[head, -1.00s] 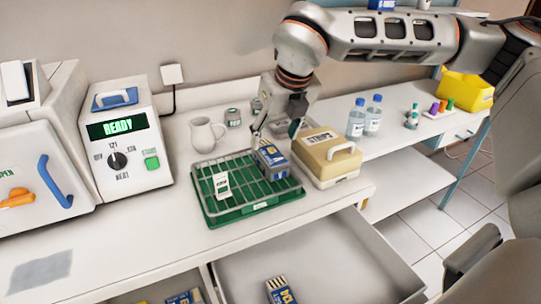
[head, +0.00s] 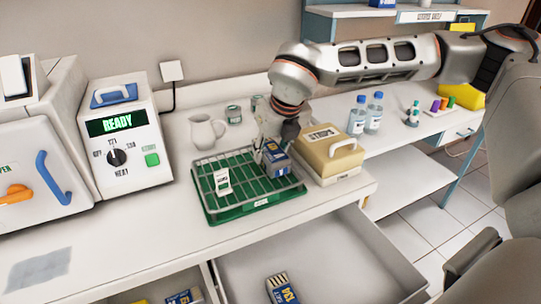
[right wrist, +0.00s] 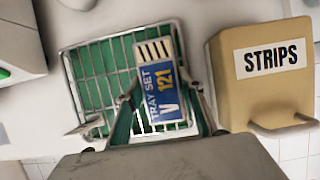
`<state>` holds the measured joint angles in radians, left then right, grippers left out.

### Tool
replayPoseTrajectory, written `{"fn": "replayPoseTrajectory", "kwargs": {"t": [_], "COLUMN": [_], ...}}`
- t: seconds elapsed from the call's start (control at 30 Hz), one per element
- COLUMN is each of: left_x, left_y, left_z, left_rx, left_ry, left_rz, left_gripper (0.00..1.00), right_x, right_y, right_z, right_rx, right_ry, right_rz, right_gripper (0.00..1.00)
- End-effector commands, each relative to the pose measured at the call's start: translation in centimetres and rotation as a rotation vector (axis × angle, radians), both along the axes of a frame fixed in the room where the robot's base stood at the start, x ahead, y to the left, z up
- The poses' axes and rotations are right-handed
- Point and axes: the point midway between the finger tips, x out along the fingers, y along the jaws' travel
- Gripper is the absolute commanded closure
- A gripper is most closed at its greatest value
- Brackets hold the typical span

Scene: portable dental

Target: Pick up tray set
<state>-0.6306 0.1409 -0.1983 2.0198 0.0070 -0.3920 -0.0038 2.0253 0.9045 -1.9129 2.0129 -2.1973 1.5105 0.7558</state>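My right gripper (head: 266,148) is down at the box, pointing downward. In the right wrist view its two fingers (right wrist: 160,88) lie on either side of the box, apart, with narrow gaps seeming to show. Contact cannot be made out. My left gripper is not in view.
A tan "STRIPS" box (head: 325,152) stands close right of the basket. A white packet (head: 222,181) stands in the basket's left part. A white jug (head: 205,132) stands behind. An open drawer (head: 330,255) below holds another blue box (head: 281,290).

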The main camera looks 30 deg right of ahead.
Motion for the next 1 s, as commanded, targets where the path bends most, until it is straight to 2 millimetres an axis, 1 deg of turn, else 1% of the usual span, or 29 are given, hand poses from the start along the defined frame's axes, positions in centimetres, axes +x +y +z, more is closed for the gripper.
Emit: {"fn": "replayPoseTrajectory", "kwargs": {"t": [0.03,0.07,0.33,0.47,0.57,0.67,0.9,1.0], "left_x": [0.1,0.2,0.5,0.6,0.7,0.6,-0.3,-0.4], "left_y": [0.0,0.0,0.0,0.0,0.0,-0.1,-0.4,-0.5], "left_z": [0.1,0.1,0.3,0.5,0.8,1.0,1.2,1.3], "left_rx": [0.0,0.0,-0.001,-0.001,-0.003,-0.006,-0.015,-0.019], "left_ry": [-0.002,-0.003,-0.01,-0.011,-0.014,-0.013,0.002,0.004], "left_rz": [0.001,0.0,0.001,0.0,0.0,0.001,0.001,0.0], "left_gripper": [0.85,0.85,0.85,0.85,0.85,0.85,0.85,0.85], "right_x": [0.0,0.0,0.0,0.0,0.1,0.1,0.1,0.1], "right_y": [0.0,0.0,0.0,0.0,0.0,0.0,0.0,0.0], "right_z": [0.0,-0.1,0.1,0.9,2.6,4.9,11.6,14.2], "right_rx": [-0.001,-0.001,0.0,0.0,0.001,0.001,0.001,0.001], "right_ry": [0.001,0.001,0.0,-0.002,-0.005,-0.008,-0.008,-0.007], "right_rz": [0.0,0.0,0.0,0.0,-0.001,-0.001,-0.001,-0.001], "right_gripper": [0.86,0.91,0.91,0.91,0.91,0.91,0.91,0.91]}}
